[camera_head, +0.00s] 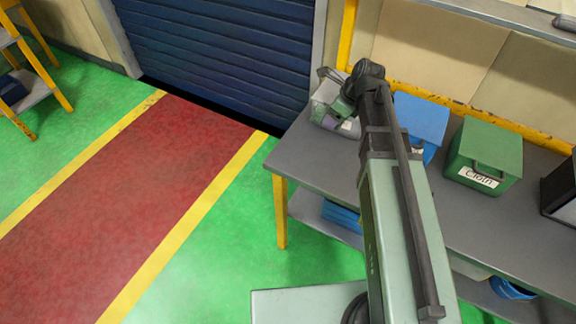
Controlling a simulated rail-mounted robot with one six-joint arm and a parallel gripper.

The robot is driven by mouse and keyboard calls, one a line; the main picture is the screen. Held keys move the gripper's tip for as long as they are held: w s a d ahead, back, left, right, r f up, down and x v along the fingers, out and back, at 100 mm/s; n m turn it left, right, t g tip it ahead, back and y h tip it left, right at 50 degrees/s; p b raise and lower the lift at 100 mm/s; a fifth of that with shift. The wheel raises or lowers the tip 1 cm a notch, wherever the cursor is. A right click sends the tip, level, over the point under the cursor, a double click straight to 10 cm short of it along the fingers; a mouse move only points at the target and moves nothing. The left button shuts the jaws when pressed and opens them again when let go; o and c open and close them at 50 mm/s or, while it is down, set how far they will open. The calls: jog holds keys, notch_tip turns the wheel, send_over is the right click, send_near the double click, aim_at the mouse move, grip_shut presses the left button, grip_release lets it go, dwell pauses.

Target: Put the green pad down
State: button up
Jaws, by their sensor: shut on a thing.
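My arm reaches from the bottom of the picture up over the grey workbench (310,163). I cannot tell whether the held thing touches the bin or the bench.
A blue bin (424,120) and a green labelled bin (485,155) stand on the bench right of my arm, with a dark bin (562,192) at the right edge. The pale bin (327,92) is at the left end. The bench front is clear.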

aim_at(323, 162)
jog(key=shift+a, duration=0.15)
jog(key=shift+f, duration=0.25)
notch_tip(323, 162, down, 20)
jog(key=b, duration=2)
jog(key=shift+b, duration=0.3)
jog(key=shift+r+p, duration=0.25)
jog(key=shift+p, duration=0.05)
jog(key=shift+f, duration=0.25)
jog(key=o, duration=1)
jog(key=shift+r, duration=0.1)
